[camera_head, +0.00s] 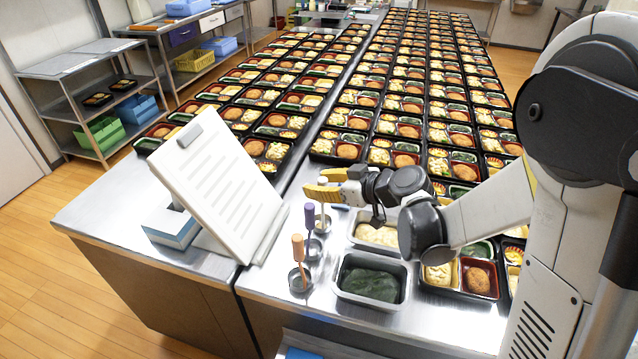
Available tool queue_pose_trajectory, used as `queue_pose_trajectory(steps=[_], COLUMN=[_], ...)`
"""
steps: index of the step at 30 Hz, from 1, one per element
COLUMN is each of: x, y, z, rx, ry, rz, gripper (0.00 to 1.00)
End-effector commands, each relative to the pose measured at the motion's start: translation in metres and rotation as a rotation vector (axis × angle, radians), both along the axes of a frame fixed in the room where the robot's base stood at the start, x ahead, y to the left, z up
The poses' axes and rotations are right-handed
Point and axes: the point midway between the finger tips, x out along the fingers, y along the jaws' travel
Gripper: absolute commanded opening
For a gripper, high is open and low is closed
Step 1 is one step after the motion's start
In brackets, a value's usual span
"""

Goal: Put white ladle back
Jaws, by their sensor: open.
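The white ladle (322,184) stands roughly upright, the rearmost of three ladles in a row. Its pale handle top shows at my gripper's fingertips, and its lower end is at a small round metal holder (322,222). My gripper (325,183) has yellow fingertips pointing left and is open, with one finger on either side of the handle top as seen here. I cannot tell whether either finger touches it. The purple ladle (309,216) and the orange ladle (298,247) stand in front, each in a metal holder.
A tilted white board (218,185) stands left of the ladles. Right of them are a metal tray of dark green food (402,272) and a tray of pale food (353,238), partly behind my arm. Rows of filled bento trays (408,125) cover the counter behind. Bare counter shows front left.

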Motion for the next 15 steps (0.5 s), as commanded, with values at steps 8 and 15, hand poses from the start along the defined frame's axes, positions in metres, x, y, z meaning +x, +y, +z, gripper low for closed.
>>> queue_pose_trajectory(steps=[8,15], x=[-0.024,-0.059], y=[-0.026,-0.059], z=[0.023,0.046], rx=[0.001,0.001], ry=[0.001,0.001], rz=[-0.005,-0.005], gripper=[0.39,0.39])
